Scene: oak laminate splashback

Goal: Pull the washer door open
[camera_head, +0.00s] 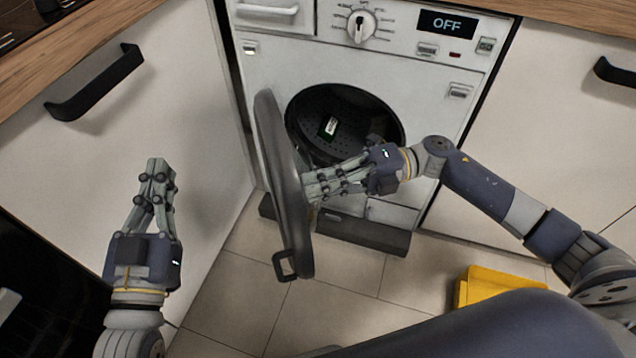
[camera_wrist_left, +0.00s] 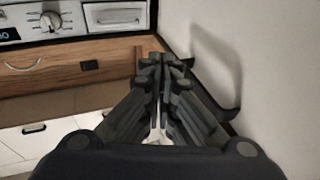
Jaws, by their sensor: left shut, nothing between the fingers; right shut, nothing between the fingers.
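The washer (camera_head: 400,75) stands in the middle of the head view, its display reading OFF. Its round door (camera_head: 283,180) is swung out to the left, seen nearly edge-on, with a dark handle loop (camera_head: 285,266) at its lower end. The dark drum opening (camera_head: 345,112) is uncovered. My right gripper (camera_head: 308,187) is shut and empty, in front of the opening, its fingertips at the inner side of the door; I cannot tell if they touch. My left gripper (camera_head: 157,165) is shut and empty, left of the door, before a white cabinet front. Its closed fingers also show in the left wrist view (camera_wrist_left: 158,70).
White cabinets with dark handles (camera_head: 95,85) flank the washer. A yellow object (camera_head: 495,285) stands on the tiled floor at the right. A dark plinth piece (camera_head: 350,232) lies below the washer. Tiled floor (camera_head: 235,300) is free below the door.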

